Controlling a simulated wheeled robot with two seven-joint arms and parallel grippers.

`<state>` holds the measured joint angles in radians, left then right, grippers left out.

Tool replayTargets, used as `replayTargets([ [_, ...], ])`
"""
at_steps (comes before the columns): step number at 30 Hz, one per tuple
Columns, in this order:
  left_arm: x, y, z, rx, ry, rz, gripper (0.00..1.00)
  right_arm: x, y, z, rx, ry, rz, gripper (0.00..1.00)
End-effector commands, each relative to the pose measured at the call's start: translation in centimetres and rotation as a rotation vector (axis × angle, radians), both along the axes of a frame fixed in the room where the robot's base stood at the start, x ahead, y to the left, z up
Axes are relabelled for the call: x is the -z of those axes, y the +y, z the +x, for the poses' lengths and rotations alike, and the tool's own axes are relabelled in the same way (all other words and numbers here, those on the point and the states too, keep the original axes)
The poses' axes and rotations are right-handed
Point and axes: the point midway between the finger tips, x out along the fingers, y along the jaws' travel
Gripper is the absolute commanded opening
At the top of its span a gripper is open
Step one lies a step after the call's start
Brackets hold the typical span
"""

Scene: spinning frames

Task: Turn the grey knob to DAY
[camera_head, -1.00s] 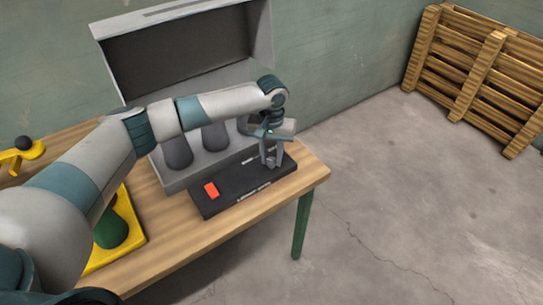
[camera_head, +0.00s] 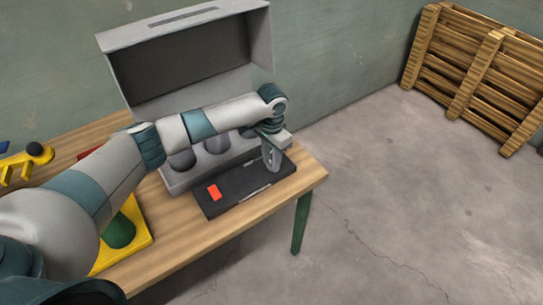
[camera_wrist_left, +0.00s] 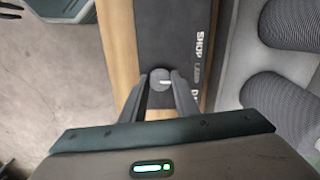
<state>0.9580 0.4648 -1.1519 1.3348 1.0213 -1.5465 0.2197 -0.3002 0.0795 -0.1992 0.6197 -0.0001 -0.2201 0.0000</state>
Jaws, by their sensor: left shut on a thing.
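The grey knob (camera_wrist_left: 158,74) is a small round cap on the dark panel (camera_head: 228,197). In the left wrist view a short white mark on the knob points right. My left gripper (camera_wrist_left: 160,88) is shut on the knob, one finger on each side. In the head view the left gripper (camera_head: 271,166) reaches down to the panel's right end, and its fingers hide the knob. White lettering beside the knob starts with SHOP; the rest is small or partly covered, so I cannot read DAY for certain. My right gripper is in neither view.
A red switch (camera_head: 214,192) sits on the panel's left part. Behind stands a grey open box (camera_head: 185,50) with several dark rounded shapes at its foot. A yellow tray (camera_head: 140,243) with a green thing is at the left.

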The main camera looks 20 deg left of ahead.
Motion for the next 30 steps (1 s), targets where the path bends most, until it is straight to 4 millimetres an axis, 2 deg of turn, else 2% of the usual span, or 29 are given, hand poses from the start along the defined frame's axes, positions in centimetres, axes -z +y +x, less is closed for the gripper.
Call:
replayTargets([
  [4,-0.3,0.0,0.1,0.136,-0.003,-0.001,0.05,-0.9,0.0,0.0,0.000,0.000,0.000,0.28],
  [15,-0.3,0.0,0.2,0.439,-0.005,0.000,0.05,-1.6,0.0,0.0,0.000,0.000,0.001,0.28],
  [22,-0.2,0.0,0.2,0.541,-0.006,-0.001,0.05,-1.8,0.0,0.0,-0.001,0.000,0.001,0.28],
  [30,-0.2,0.0,0.2,0.574,-0.006,-0.001,0.05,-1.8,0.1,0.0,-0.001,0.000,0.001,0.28],
])
